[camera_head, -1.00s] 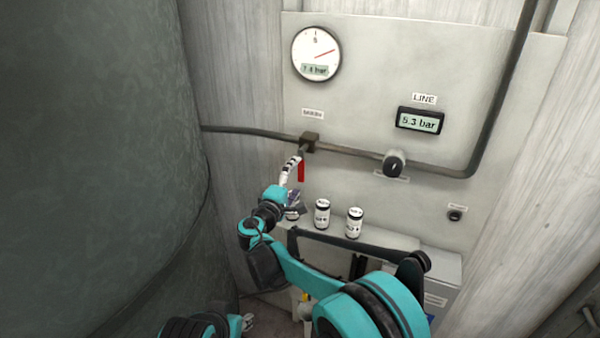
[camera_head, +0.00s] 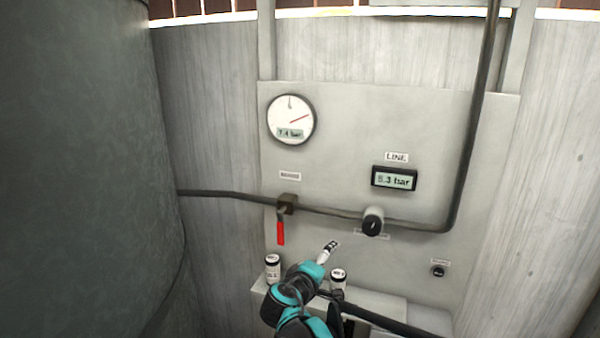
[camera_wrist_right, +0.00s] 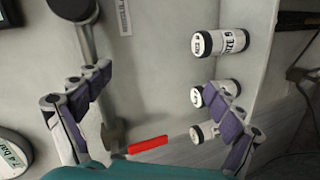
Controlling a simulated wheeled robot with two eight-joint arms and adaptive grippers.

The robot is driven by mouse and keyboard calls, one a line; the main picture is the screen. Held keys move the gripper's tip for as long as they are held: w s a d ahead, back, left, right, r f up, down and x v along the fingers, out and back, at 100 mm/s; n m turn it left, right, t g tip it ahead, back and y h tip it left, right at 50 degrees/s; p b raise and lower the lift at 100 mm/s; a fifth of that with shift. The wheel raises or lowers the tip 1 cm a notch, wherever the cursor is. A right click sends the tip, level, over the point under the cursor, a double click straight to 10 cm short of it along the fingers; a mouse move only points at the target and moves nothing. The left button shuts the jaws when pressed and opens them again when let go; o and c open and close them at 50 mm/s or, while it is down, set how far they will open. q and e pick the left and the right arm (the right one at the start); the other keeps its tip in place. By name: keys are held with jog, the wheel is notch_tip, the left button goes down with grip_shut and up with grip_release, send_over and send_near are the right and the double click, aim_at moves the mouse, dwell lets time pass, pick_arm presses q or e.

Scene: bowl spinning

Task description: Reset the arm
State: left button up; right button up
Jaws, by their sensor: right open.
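My right gripper (camera_head: 329,249) is in front of the wall panel, below and left of the black round knob (camera_head: 372,222). In the right wrist view its two fingers (camera_wrist_right: 158,82) stand wide apart with nothing between the tips. The red lever (camera_head: 281,232) hangs down from the valve on the pipe, left of the gripper and apart from it. The lever also shows in the right wrist view (camera_wrist_right: 148,144), low between the fingers. My left gripper is not in view.
White canisters stand on a ledge below, one at left (camera_head: 272,268) and one beside my arm (camera_head: 338,278). A round gauge (camera_head: 291,119) and a LINE display (camera_head: 394,179) are above the dark pipe (camera_head: 235,196). A large grey tank (camera_head: 80,170) fills the left.

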jog(key=s+d+f+m+g+y+b, duration=0.1)
jog(key=s+d+f+m+g, duration=0.15)
jog(key=s+d, duration=0.45)
jog(key=s+d+f+m+g+y, duration=0.1)
jog(key=s+d+f+m+g, duration=0.15)
jog(key=s+d, duration=0.45)
jog(key=s+a+f+m+y, duration=0.1)
jog(key=s+f, duration=0.3)
jog(key=s, duration=0.4)
jog(key=s+f+m+y+b, duration=0.1)
jog(key=s+f+m+y, duration=0.2)
jog(key=s, duration=0.5)
jog(key=shift+a+f+m+b, duration=0.35)
jog(key=shift+f+m, duration=0.15)
jog(key=shift+f, duration=0.35)
